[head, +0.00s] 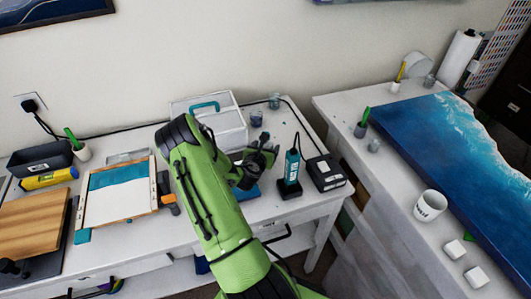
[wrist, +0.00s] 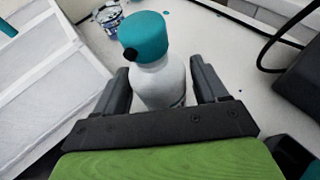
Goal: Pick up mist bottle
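The mist bottle (wrist: 158,82), white with a teal cap and a small dark nozzle, stands between the two fingers of my gripper (wrist: 158,72) in the wrist view. The fingers are on either side of its body, with narrow gaps showing, so my gripper looks open around it. In the head view my gripper (head: 264,155) is low over the right part of the white table (head: 270,207). There I cannot make out the bottle, which is hidden by my gripper and arm.
A teal device (head: 291,166) on a black stand and a black box (head: 325,172) with a cable are close to the right. A white case (head: 225,125) and small cups (head: 256,119) stand behind. A framed panel (head: 118,190) lies left. A blue resin panel (head: 440,145) covers the right table.

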